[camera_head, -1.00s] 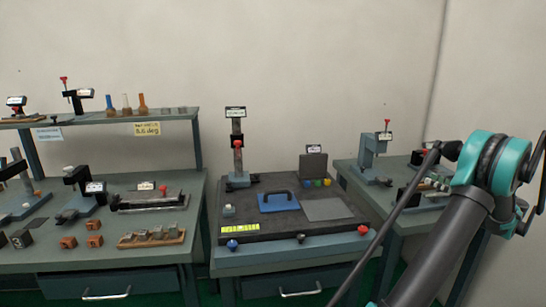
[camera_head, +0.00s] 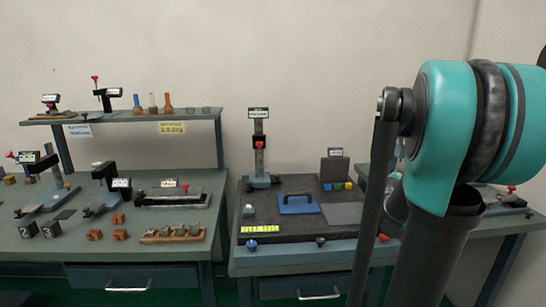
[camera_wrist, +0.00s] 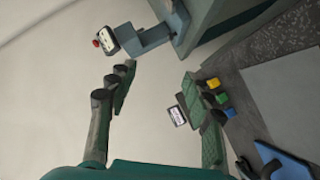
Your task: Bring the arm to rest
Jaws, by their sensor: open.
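My arm stands at the right of the head view, with its teal and black joint (camera_head: 450,135) raised in front of the right table. My gripper is outside the head view. In the wrist view my gripper (camera_wrist: 156,88) has its fingers spread apart with nothing between them. Past the fingers are the pale wall, a small stand with a red knob (camera_wrist: 96,43), and the yellow, blue and green knobs (camera_wrist: 220,98) by the upright plate. I see no contact with these.
The middle bench has a dark plate (camera_head: 275,222) with a blue handled plate (camera_head: 298,203) and a column stand (camera_head: 259,160). The left bench (camera_head: 185,243) carries several fixtures and blocks below a shelf (camera_head: 200,113). A right table (camera_head: 490,228) is partly hidden behind my arm.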

